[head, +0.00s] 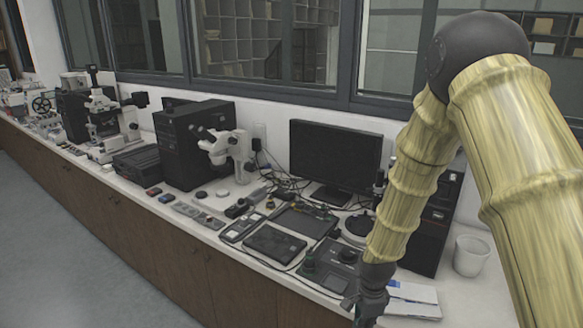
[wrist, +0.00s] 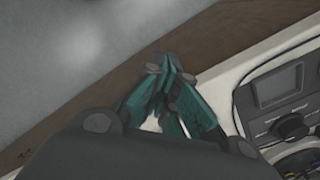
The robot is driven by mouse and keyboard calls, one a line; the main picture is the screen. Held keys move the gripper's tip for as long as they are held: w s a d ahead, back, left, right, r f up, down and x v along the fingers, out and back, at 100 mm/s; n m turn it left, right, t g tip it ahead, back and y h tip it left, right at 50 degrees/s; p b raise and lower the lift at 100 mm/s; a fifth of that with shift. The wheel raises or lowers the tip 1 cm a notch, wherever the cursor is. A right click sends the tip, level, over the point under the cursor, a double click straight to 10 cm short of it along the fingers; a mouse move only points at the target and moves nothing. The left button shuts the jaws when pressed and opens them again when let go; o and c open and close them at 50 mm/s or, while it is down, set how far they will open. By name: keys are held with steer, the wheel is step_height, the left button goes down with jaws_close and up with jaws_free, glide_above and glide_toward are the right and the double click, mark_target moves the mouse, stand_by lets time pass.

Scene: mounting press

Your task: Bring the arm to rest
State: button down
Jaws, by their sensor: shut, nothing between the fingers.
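My arm (head: 415,170) comes in from the right in the head view, bent at a dark elbow joint, with its forearm hanging down over the bench. My gripper (wrist: 167,72) shows in the wrist view with its teal fingers together at the tips and nothing between them. It is above the front edge of the bench, beside a dark instrument with a small screen and knobs (wrist: 282,100). In the head view only the dark wrist end (head: 372,296) shows at the bottom, and the fingertips are not clear.
The white bench (head: 290,278) carries a monitor (head: 335,158), a stereo microscope (head: 228,150), black computer towers (head: 185,145), a control box with knobs (head: 330,265) and a white cup (head: 471,255) near my arm. Open floor (head: 60,230) lies in front.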

steer(key=s+d+f+n+b, duration=0.2)
steer(key=s+f+n+b, duration=0.2)
steer(key=s+f+n, duration=1.25)
steer(key=s+f, duration=0.4)
steer(key=s, duration=0.3)
steer(key=s+d+f+b, duration=0.1)
steer(key=s+f, duration=0.3)
steer(key=s, duration=0.4)
steer(key=shift+s, duration=0.15)
steer(key=shift+d+f, duration=0.1)
steer(key=shift+f, duration=0.05)
